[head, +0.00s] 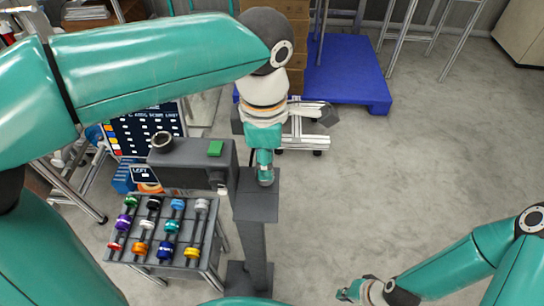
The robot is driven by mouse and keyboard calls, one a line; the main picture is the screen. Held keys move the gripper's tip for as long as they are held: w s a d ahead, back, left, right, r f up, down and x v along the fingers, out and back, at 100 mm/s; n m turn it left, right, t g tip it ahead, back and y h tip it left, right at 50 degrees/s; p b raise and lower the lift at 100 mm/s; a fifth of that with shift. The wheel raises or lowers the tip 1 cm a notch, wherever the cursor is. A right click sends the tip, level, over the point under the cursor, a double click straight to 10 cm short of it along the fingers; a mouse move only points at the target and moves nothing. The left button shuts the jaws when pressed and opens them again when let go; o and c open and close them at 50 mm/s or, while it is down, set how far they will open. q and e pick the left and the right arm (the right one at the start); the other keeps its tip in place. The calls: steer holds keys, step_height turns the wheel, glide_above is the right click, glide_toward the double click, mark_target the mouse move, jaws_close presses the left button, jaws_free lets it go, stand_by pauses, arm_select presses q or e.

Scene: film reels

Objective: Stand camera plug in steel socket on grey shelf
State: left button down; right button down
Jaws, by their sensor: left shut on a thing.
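My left gripper (265,172) points down over the flat top of a dark grey post (255,207). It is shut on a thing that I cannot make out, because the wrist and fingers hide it. I cannot pick out the camera plug for certain. A round metal ring with a dark hollow (162,140), which looks like the steel socket, sits on a grey shelf-like body (190,158) left of my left gripper, clear of it. My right gripper (350,293) is low at the picture's bottom edge, far from these things; its finger opening is unclear.
A green block (215,148) sits on the grey body, between the ring and my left gripper. Below stands a grey rack (205,268) with several coloured reels. A dark board (140,125) with coloured squares is behind. A blue platform (345,75) stands at the back. The right floor is clear.

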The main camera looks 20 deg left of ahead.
arm_select(q)
steer(key=shift+f, duration=0.35)
steer(key=c, duration=0.8)
jaws_free()
steer(key=shift+r, duration=0.15)
step_height(320, 180, up, 11)
steer(key=shift+r, duration=0.35)
